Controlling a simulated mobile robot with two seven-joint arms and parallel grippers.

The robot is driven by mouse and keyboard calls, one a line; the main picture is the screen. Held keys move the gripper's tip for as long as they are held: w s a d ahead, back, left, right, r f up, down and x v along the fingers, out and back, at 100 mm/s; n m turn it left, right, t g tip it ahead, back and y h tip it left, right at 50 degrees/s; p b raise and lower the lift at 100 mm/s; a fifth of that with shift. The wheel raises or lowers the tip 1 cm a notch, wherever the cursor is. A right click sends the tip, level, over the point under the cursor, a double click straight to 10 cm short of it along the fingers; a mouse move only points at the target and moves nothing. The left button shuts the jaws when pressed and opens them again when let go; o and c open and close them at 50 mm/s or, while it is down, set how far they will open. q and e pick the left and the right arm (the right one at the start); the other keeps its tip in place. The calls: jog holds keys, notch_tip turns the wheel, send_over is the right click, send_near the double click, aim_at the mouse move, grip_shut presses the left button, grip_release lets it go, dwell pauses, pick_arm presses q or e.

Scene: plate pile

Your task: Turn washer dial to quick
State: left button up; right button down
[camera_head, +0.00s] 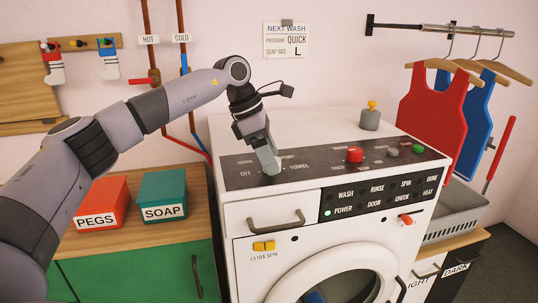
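The white washer (240,222) stands in the middle of the view with its dark top control panel (320,172). My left gripper (268,164) points down at the left part of this panel, where the words OFF and TOWEL and a partly covered label show around it. The dial itself is hidden behind or between my fingers, so I cannot tell its setting or whether the fingers grip it. My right gripper is not in view.
A red knob (355,155) and a green button (418,149) sit further right on the panel. A grey bottle-like weight (370,118) stands on the washer top. A red PEGS box (102,203) and a green SOAP box (163,196) stand on the left counter.

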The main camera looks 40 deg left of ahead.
pick_arm(q)
jog(key=v, duration=0.7)
jog(key=shift+r, duration=0.1)
dwell(0.5)
